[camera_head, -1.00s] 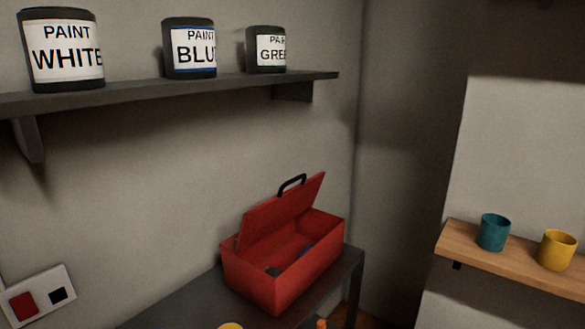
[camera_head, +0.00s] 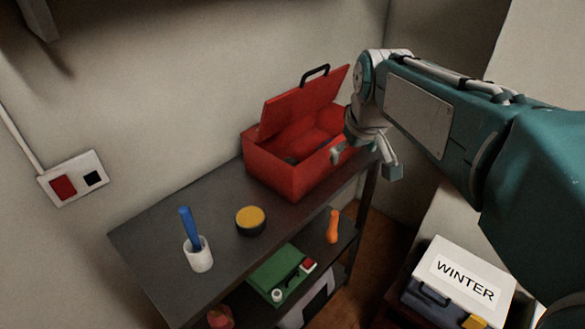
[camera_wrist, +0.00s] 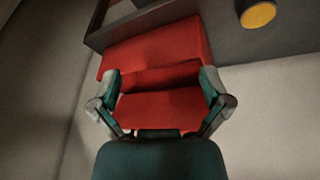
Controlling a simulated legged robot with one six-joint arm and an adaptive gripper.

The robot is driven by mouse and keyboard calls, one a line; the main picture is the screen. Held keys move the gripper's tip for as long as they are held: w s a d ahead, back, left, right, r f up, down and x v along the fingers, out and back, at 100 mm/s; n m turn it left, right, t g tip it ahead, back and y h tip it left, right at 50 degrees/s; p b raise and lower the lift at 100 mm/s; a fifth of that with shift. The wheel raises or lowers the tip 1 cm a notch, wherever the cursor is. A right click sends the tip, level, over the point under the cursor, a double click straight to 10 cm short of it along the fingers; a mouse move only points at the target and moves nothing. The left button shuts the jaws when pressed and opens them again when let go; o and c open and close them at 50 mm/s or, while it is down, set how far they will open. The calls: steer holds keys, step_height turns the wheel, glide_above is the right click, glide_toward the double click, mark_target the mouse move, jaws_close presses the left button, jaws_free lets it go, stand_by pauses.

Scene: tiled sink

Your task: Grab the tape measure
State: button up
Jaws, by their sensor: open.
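A round black object with a yellow top (camera_head: 250,221), which looks like the tape measure, lies on the dark top shelf (camera_head: 190,228), left of and nearer than the red toolbox. It also shows in the wrist view at the upper right (camera_wrist: 257,15). My gripper (camera_head: 365,163) is open and empty, by the right side of the red toolbox (camera_head: 285,170). In the wrist view my gripper (camera_wrist: 160,77) has its fingers spread over the toolbox (camera_wrist: 165,50), apart from the yellow-topped object.
The toolbox lid stands open; its inside is partly hidden. A white cup (camera_head: 199,256) with a blue stick stands at the shelf's near left. Below are a green case (camera_head: 277,271) and an orange-handled item (camera_head: 333,227). A white-lidded WINTER box (camera_head: 460,285) sits lower right.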

steer(key=w+a+f+n, duration=0.25)
steer(key=w+a, duration=0.35)
steer(key=w, duration=0.3)
steer(key=n+g, duration=0.1)
steer(key=n, duration=0.1)
glide_toward(292, 162)
steer(key=x, duration=1)
steer(key=shift+f, duration=0.15)
jaws_close()
